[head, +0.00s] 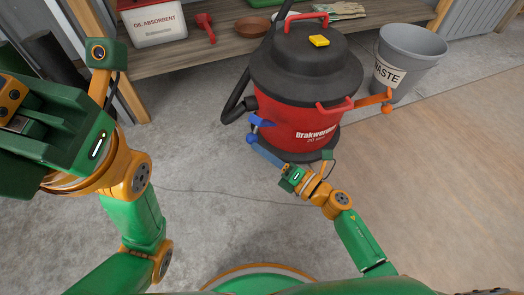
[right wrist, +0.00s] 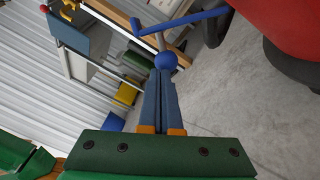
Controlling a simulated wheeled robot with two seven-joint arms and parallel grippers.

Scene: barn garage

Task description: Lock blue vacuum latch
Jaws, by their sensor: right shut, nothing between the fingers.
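The red vacuum (head: 298,118) with a black lid stands on the concrete floor in the head view. Its blue latch (head: 262,122) is on the left side of the rim, with a blue ball knob (head: 252,138) at its lower end. My right gripper (head: 256,146) is shut and empty, its fingertips at the knob. In the right wrist view the closed fingers (right wrist: 166,78) point at the ball knob (right wrist: 166,60), touching or nearly touching it. The blue latch bar (right wrist: 190,20) shows beyond. My left gripper's body (head: 45,140) is at the far left; its fingertips do not show.
An orange latch (head: 374,99) sits on the vacuum's right side, near a grey waste bin (head: 412,46). A black hose (head: 236,108) runs down the left side. A wooden shelf (head: 175,62) with several items stands behind. Floor left of the vacuum is clear.

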